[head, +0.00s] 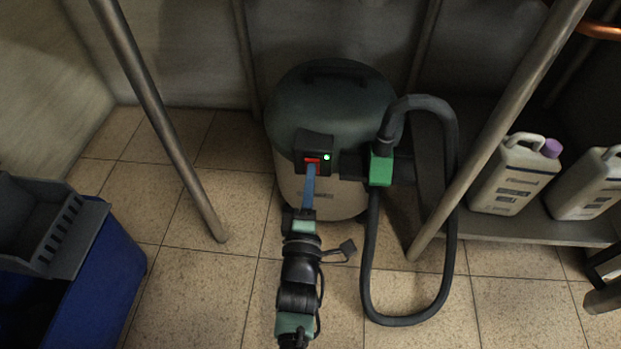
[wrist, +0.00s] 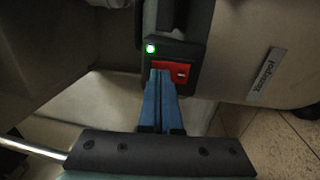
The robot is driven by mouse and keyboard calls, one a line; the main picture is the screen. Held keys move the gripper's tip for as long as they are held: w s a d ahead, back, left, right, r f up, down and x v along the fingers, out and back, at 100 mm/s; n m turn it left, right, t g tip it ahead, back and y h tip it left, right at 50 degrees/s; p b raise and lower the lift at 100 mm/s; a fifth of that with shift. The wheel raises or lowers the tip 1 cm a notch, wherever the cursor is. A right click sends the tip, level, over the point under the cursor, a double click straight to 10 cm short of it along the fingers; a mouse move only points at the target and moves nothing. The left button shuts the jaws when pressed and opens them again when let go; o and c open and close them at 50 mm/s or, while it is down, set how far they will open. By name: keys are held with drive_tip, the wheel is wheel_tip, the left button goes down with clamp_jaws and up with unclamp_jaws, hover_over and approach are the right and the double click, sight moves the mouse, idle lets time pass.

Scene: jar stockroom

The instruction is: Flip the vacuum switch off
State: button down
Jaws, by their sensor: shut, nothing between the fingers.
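The vacuum (head: 330,115) stands on the tiled floor against the back wall, with a dark green lid and a pale body. Its red switch (head: 312,160) sits on a dark housing at the front, beside a lit green light (head: 327,157). In the wrist view the red switch (wrist: 182,72) shows next to the green light (wrist: 150,48). My gripper (head: 309,170) has its blue fingers shut and empty, with the tips at the switch. In the wrist view the tips (wrist: 160,74) overlap the left part of the switch; I cannot tell whether they touch it.
A black hose (head: 452,200) with a green block (head: 381,168) loops right of my arm. Metal legs (head: 165,120) and (head: 500,125) stand either side. A blue bin (head: 75,290) is at left; white jugs (head: 513,178) stand on a low shelf at right.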

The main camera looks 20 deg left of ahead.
drive_tip(key=g+p, duration=0.1)
drive_tip(key=p, duration=0.3)
drive_tip(key=w+r+g+p, duration=0.1)
drive_tip(key=p, duration=0.4)
drive_tip(key=shift+a+r+h, duration=0.15)
drive_tip(key=shift+r+h, duration=0.15)
drive_tip(key=shift+f+b, duration=0.3)
drive_tip(key=shift+f, duration=0.1)
